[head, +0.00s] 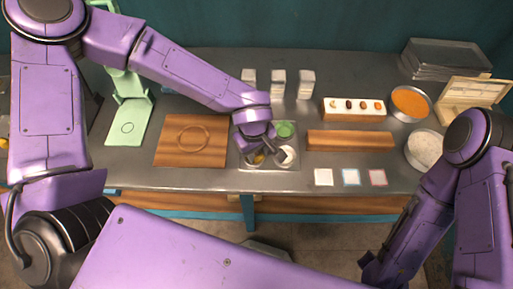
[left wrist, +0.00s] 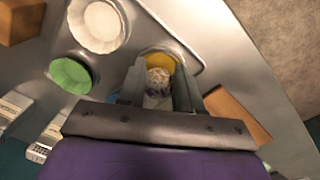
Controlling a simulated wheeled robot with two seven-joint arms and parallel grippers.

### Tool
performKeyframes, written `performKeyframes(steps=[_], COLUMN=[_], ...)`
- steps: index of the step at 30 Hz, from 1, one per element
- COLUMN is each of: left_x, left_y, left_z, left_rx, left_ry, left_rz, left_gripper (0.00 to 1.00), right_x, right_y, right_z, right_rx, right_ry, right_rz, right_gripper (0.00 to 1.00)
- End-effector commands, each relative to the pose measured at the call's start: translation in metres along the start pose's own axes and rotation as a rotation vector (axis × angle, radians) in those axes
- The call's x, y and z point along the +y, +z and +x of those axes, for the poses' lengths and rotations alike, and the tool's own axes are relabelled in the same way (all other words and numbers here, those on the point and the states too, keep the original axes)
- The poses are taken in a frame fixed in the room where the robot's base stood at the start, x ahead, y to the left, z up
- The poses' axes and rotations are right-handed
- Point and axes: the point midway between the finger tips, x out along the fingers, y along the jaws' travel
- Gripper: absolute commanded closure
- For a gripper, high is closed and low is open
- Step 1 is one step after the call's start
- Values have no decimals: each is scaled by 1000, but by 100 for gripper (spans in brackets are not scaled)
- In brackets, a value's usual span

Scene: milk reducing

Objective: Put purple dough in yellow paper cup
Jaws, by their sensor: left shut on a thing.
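My left gripper (head: 263,154) is over the tray of paper cups, pointing down. In the left wrist view its two fingers (left wrist: 158,85) are shut on a pale, purple-speckled lump, the purple dough (left wrist: 157,80). The yellow paper cup (left wrist: 160,60) lies directly beyond the fingertips, partly covered by the dough. In the head view the yellow cup (head: 257,159) shows only in part beside the gripper. I cannot tell whether the dough is inside the cup or just above it. My right gripper (head: 373,271) hangs low at the lower right, its fingers unclear.
The metal tray (head: 290,166) also holds a white cup (head: 288,154) and a green cup (head: 285,130); a bit of blue shows by the left finger. A wooden board (head: 172,153) is left, a wooden block (head: 350,140) right. Three small cards lie near the front edge.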

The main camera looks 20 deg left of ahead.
Motion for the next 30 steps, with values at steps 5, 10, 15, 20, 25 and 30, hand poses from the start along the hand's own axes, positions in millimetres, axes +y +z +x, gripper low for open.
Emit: performKeyframes(steps=[5,10,15,20,25,30], left_x=[0,0,0,0,1,1], left_y=[0,0,0,0,-1,-1], left_z=[0,0,0,0,-9,-47], left_rx=[0,0,0,0,3,3], left_ry=[0,0,0,0,2,6], left_rz=[0,0,0,0,0,-1], left_gripper=[99,99,36,36,36,36], right_x=[0,0,0,0,0,0], right_y=[0,0,0,0,0,0], right_z=[0,0,0,0,0,1], right_rx=[0,0,0,0,0,0], right_ry=[0,0,0,0,0,0], right_rz=[0,0,0,0,0,0], right_gripper=[57,57,57,57,57,57])
